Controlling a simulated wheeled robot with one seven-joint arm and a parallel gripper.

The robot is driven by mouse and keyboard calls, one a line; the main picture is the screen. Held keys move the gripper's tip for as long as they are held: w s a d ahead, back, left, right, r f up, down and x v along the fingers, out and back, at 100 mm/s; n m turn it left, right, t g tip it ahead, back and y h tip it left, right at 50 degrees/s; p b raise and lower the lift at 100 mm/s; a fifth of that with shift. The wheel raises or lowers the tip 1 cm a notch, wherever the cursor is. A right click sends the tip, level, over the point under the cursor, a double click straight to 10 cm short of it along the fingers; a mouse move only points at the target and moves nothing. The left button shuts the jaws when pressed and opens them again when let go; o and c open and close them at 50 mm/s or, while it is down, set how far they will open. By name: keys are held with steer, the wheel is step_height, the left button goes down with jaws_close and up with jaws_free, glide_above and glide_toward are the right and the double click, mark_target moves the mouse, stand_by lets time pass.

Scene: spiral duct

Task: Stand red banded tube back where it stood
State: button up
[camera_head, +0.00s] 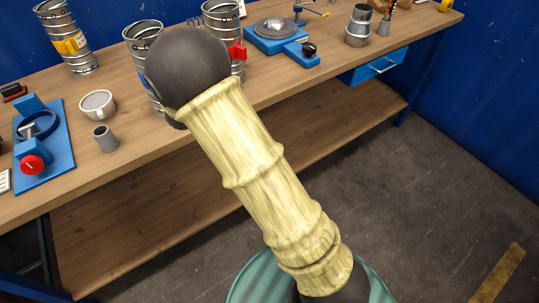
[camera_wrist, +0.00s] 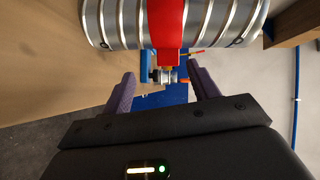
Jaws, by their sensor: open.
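The red banded tube (camera_head: 222,19) is a ribbed metal tube standing upright on the bench in the head view, partly hidden by my arm. Its red band has a block sticking out to the right. In the wrist view the red banded tube (camera_wrist: 215,22) lies across the top of the picture, with its red band near the middle. My gripper (camera_wrist: 162,76) is open, and its two fingers point toward the tube with a gap between them. The tube appears just past the fingertips; I cannot tell whether they touch it. My arm hides the gripper in the head view.
A blue-banded tube (camera_head: 143,38) stands close left of the red one, and a yellow-banded tube (camera_head: 69,46) farther left. A blue fixture (camera_head: 277,34) is to the right. A cup (camera_head: 98,104) and a grey cylinder (camera_head: 105,138) stand near the bench's front.

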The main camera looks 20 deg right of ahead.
steer(key=s+d+f+n+g+y, duration=0.1)
steer(key=s+f+n+g+y, duration=0.1)
steer(key=s+n, duration=0.6)
steer(key=s+d+f+n+g+y, duration=0.2)
steer(key=s+n, duration=0.5)
steer(key=s, duration=0.5)
steer(key=s+d+f+n+g+y, duration=0.2)
steer(key=s+n+g+y, duration=0.4)
steer(key=s, duration=0.5)
steer(key=f+n, duration=0.1)
steer(key=n, duration=0.1)
steer(key=shift+f+n+g, duration=0.3)
steer(key=shift+f, duration=0.05)
steer(key=shift+d, duration=0.1)
